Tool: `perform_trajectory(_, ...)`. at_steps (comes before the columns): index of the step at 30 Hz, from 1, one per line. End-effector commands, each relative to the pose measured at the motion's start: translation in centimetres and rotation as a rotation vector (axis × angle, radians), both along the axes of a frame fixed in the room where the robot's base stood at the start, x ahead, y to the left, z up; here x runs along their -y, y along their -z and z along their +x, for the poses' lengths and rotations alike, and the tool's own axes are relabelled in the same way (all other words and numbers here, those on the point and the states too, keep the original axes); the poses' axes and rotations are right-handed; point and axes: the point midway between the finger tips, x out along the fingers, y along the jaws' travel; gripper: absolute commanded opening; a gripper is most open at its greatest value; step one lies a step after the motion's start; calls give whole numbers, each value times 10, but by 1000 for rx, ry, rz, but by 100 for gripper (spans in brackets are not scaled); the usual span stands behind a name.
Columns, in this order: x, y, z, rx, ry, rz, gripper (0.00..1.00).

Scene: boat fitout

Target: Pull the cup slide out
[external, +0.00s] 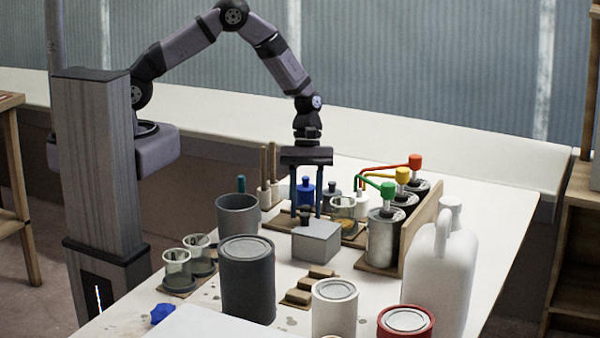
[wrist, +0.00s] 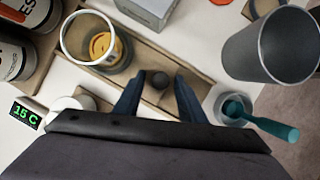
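The cup slide is a tan wooden strip (external: 281,221) in the middle of the bench; it also shows in the wrist view (wrist: 207,103). A dark round knob (wrist: 159,79) stands on it, and the knob shows in the external view (external: 304,217). A clear cup (external: 343,210) with something yellow-orange inside stands at one end of the strip; it is at upper left in the wrist view (wrist: 78,48). My gripper (external: 309,212) points down over the strip. In the wrist view its fingers (wrist: 159,76) are apart, one on each side of the knob, with gaps visible.
A grey block (external: 316,243) stands just in front of the strip. A grey open cup (external: 238,215) is to the left. Cans with coloured taps (external: 385,235) stand close on the right. A small pot with a teal-handled tool (wrist: 235,108) is near my right finger.

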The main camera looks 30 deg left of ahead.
Motion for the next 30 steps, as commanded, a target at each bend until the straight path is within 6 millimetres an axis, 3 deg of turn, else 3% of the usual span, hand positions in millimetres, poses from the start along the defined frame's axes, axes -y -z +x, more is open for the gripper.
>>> perform_trajectory(11,-1,-4,2,0,1,0,36)
perform_trajectory(24,-8,-54,22,2,-1,-2,36)
perform_trajectory(30,-11,-66,26,1,1,0,36)
